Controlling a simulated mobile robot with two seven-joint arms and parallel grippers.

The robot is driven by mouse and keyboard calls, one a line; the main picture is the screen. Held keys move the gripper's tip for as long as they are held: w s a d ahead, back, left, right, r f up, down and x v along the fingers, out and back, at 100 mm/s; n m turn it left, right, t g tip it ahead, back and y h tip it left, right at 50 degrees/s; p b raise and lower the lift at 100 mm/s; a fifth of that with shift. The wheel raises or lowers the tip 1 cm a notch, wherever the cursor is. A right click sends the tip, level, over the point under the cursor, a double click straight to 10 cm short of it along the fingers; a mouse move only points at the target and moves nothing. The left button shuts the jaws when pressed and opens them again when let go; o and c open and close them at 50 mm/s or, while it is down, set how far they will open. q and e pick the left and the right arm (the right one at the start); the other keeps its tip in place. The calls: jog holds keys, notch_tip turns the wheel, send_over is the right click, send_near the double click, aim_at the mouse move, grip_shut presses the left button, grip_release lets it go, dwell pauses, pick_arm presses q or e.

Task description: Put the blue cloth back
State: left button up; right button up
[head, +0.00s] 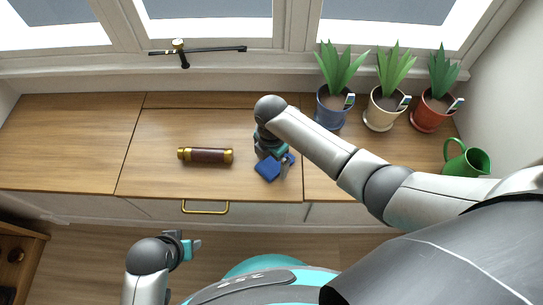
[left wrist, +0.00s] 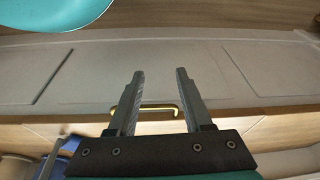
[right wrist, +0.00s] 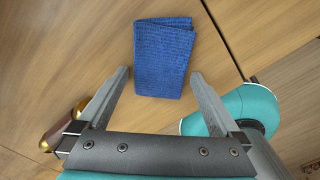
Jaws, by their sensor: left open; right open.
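The blue cloth (head: 267,170) lies folded on the wooden countertop near its front edge, partly hidden by my right gripper in the head view. In the right wrist view the blue cloth (right wrist: 163,58) lies flat just beyond and between the fingertips. My right gripper (right wrist: 160,75) is open and empty above the counter. In the head view my right gripper (head: 285,165) is at the cloth; whether it touches cannot be told. My left gripper (left wrist: 157,72) is open and empty in front of the cabinet, near a brass drawer handle (left wrist: 145,110).
A brown and brass cylinder (head: 206,156) lies left of the cloth. Blue (head: 333,108), cream (head: 384,110) and red (head: 431,112) plant pots stand at the back right. A green watering can (head: 466,160) is at the right. The left part of the counter is clear.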

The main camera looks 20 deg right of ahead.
aim_at(271, 164)
jog(key=shift+r, duration=0.25)
notch_tip(271, 164, up, 6)
jog(key=p, duration=0.3)
jog(key=shift+p, duration=0.35)
pick_arm(q)
jog(key=s+a+f+p, duration=0.1)
jog(key=s+a+f, duration=0.1)
jog(key=f, duration=0.3)
jog(key=s+a+f+p, duration=0.1)
jog(key=s+a+f, duration=0.1)
jog(key=s+f, duration=0.3)
jog(key=shift+s+a+f+g+y+p, duration=0.15)
jog(key=shift+a+f+g+y+p, duration=0.15)
jog(key=shift+f+g+p, duration=0.1)
pick_arm(e)
jog(key=shift+r, duration=2.85)
